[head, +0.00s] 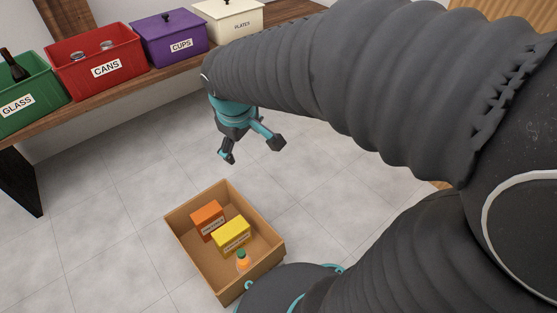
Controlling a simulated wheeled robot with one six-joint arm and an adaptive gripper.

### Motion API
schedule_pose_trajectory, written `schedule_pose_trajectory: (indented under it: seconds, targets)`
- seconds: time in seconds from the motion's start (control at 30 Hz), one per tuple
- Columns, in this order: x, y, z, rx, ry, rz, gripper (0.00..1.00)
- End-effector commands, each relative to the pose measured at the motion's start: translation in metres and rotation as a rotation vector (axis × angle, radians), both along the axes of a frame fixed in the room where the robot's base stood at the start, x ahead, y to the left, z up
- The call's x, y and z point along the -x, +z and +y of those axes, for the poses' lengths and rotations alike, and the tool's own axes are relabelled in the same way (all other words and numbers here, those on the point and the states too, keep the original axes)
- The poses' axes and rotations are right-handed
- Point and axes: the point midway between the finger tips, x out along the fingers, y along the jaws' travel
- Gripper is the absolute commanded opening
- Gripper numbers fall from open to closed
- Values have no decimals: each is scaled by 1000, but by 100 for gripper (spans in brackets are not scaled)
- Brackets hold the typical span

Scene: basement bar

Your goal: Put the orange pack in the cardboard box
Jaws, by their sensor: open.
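The open cardboard box (180,237) stands on the tiled floor in the lower middle of the head view. The orange pack (208,218) is inside it, near the far left wall. A yellow pack (231,236) is beside it in the box, and a small bottle with a green cap and orange body (242,260) is nearer the front corner. My gripper (252,150) is in the air above and beyond the box, open, with nothing between its fingers.
A wooden bench (100,95) along the wall carries a green glass bin (28,99), a red cans bin (98,66), a lidded purple cups box (171,38) and a lidded white plates box (231,17). The floor (110,190) left of the box is clear.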

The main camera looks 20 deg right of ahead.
Motion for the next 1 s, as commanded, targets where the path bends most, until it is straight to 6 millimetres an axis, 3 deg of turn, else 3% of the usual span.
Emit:
schedule_pose_trajectory:
  seconds: [0.23,0.5,0.7,1.0]
  targets:
    - [63,33,-22,-132,-230,-103,85]
    - [119,45,-32,-262,-425,-188,85]
    - [135,46,-33,-304,-483,-212,85]
    - [136,45,-32,-307,-488,-213,85]
